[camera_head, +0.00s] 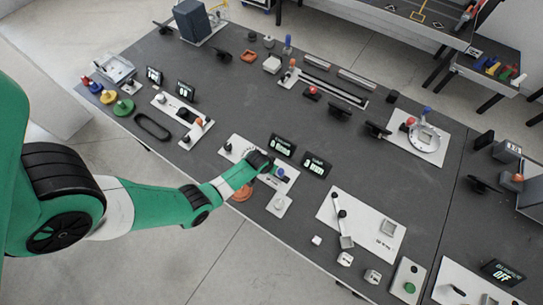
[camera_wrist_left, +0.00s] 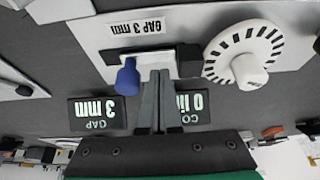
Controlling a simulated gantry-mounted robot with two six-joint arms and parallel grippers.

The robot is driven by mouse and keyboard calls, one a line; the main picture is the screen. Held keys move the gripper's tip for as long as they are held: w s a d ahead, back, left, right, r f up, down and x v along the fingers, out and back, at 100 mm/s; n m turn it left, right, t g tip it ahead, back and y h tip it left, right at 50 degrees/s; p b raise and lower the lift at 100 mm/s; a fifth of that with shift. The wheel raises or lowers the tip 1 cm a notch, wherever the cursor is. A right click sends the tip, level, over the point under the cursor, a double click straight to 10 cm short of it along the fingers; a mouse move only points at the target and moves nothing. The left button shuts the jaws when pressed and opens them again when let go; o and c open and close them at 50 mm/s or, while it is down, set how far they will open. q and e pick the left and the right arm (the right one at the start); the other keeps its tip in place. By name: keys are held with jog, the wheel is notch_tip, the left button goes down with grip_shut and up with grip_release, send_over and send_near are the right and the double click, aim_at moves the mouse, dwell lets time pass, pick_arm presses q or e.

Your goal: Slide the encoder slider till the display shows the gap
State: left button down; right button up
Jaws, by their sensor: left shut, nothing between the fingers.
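The white encoder panel (camera_head: 236,143) lies on the dark table under my left gripper (camera_head: 264,163). In the left wrist view, upside down, the panel (camera_wrist_left: 85,32) bears a printed "GAP 3 mm" label (camera_wrist_left: 135,27), a slotted white dial (camera_wrist_left: 243,55) and a blue knob (camera_wrist_left: 127,77) on a dark slider part. The gap display (camera_wrist_left: 97,112) reads 3 mm. The counter display (camera_wrist_left: 196,104), partly hidden by my fingers, shows 0. My left gripper (camera_wrist_left: 155,76) is shut and empty, its tips just right of the blue knob; I cannot tell whether they touch. My right gripper is not in view.
Left of the panel are a dark oval ring (camera_head: 152,126) and a white panel with knobs (camera_head: 182,114). Right of it is a white lever panel (camera_head: 362,226).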

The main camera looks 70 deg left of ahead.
pick_arm(q)
jog(key=shift+w+d, duration=0.45)
jog(key=shift+d, duration=0.1)
dwell(2.2)
jog(key=shift+s+a, duration=0.4)
jog(key=shift+a, duration=0.1)
notch_tip(320, 180, up, 8)
jog(key=p, duration=0.8)
dwell(0.4)
